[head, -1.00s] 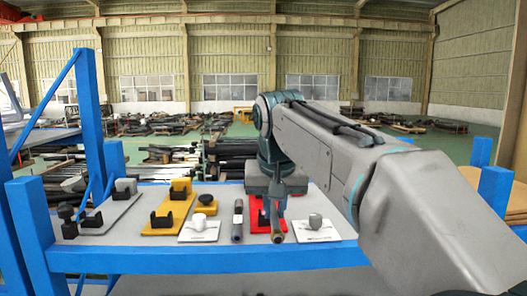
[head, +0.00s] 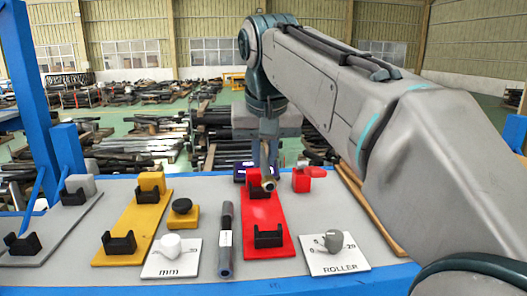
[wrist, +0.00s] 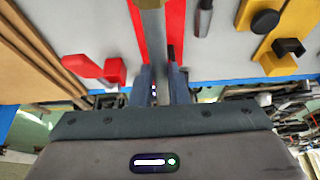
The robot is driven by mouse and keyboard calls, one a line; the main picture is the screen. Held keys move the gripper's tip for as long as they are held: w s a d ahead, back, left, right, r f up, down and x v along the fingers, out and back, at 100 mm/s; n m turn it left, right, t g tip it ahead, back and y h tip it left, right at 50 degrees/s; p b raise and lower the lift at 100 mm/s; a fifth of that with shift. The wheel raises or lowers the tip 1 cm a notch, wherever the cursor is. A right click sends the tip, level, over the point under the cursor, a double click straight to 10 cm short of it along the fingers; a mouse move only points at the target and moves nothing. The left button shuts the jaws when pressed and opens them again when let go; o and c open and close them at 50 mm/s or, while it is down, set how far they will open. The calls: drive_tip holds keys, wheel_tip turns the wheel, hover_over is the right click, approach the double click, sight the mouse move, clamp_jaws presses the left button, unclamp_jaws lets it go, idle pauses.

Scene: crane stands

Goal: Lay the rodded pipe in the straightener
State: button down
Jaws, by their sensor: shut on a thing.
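My gripper (wrist: 158,88) is shut on a grey-brown pipe (wrist: 152,30), which also shows nearly end-on in the head view (head: 269,185). The pipe appears above the red plate (head: 261,213); whether it touches anything there I cannot tell. The red plate has a black U-shaped cradle (head: 268,237) at its near end and a second one, partly hidden by the pipe, at its far end. A yellow stand (head: 129,218) and a grey stand (head: 62,228) carry similar cradles. None is marked as the straightener. Whether a rod is inside the pipe is not clear.
A dark tube with a white label (head: 225,245) lies left of the red plate. White dial plates marked "mm" (head: 172,264) and "ROLLER" (head: 335,262) flank them. A yellow plate with a black knob (head: 183,213) and a red block (head: 303,180) stand nearby. A blue post rises left.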

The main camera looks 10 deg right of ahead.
sight(268, 174)
drive_tip(key=shift+s+f, duration=0.1)
drive_tip(key=shift+f+b, duration=0.55)
wheel_tip(268, 174, down, 7)
drive_tip(key=b, duration=0.5)
drive_tip(key=shift+f+b, duration=0.2)
drive_tip(key=shift+b, duration=0.15)
drive_tip(key=c, duration=1.3)
unclamp_jaws()
drive_tip(key=shift+r, duration=0.1)
drive_tip(key=p+v, duration=0.1)
drive_tip(key=v, duration=1.2)
drive_tip(key=shift+s+r, duration=0.15)
drive_tip(key=shift+r, duration=0.2)
